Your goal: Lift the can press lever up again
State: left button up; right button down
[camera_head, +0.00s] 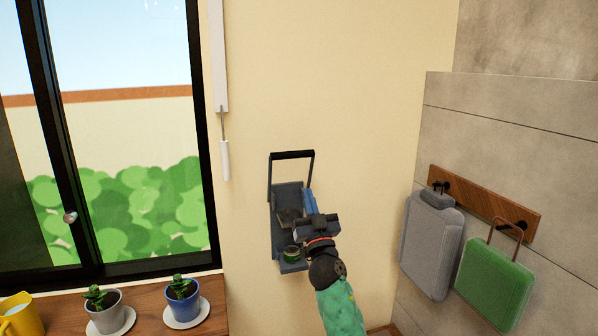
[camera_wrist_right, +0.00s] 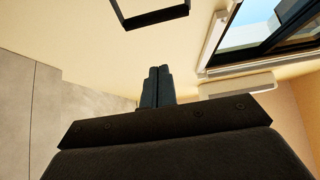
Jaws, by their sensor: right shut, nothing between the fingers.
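The can press (camera_head: 276,225) is a blue-grey wall-mounted device. Its lever (camera_head: 292,155), a dark U-shaped frame with a black crossbar, stands up above the body. A green can (camera_head: 291,254) sits low in the press. My right gripper (camera_head: 308,193) is shut and empty, pointing up in front of the press's right side, with its fingertips below the crossbar. The gripper and arm hide part of the press. In the right wrist view, the shut fingers (camera_wrist_right: 157,72) point toward the wall, apart from the lever frame (camera_wrist_right: 155,17) at the top. My left gripper is not in view.
A window is at left, with a white rod (camera_head: 224,160) hanging beside it. Two potted plants (camera_head: 182,290) and a yellow mug (camera_head: 20,316) stand on the wooden sill. A grey bag (camera_head: 430,250) and a green bag (camera_head: 494,285) hang from a wooden hook rail (camera_head: 480,203) at right.

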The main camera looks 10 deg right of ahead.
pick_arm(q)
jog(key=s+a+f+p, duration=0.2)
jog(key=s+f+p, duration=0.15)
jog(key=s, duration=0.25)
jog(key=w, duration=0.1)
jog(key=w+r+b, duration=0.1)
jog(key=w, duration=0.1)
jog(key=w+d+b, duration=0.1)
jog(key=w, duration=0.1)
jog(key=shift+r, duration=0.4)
pick_arm(e)
jog(key=w+f+x, duration=0.2)
jog(key=x, duration=1)
jog(key=shift+w, duration=0.25)
jog(key=shift+r, duration=0.1)
